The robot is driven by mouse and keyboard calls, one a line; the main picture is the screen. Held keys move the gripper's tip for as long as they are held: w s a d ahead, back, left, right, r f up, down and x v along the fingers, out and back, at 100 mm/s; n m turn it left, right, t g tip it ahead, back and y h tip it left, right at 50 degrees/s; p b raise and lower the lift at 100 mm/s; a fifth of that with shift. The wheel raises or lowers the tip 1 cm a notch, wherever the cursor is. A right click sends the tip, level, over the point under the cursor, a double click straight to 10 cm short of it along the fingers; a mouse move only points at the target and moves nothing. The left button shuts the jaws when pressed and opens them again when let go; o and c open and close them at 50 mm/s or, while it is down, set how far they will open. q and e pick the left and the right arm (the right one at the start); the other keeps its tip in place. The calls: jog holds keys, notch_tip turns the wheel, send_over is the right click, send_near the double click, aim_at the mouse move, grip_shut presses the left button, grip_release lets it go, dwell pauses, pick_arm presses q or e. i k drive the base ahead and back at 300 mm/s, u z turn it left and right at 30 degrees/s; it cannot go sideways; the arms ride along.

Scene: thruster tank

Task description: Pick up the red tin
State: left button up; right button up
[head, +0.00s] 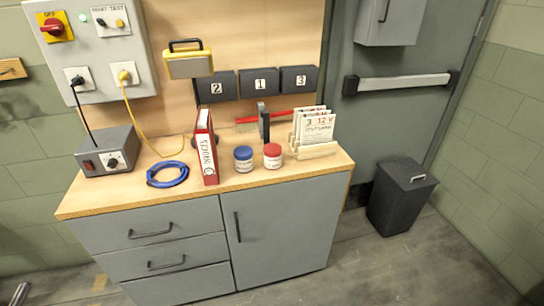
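Nothing covers the red tin from this side. I can make out neither of my grippers in the head view.
A red binder (207,150) stands left of the tins, and a card rack (315,150) is close on the right. A hammer (264,122) is behind. A blue cable coil (167,174) and grey power box (108,155) are further left. A bin (401,196) stands right.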

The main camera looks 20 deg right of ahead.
aim_at(273, 152)
jog(key=u, duration=0.45)
jog(key=k, duration=0.55)
jog(key=u, duration=1.1)
jog(key=i, duration=1.05)
jog(key=z, duration=0.95)
jog(key=i, duration=0.5)
jog(key=z, duration=0.55)
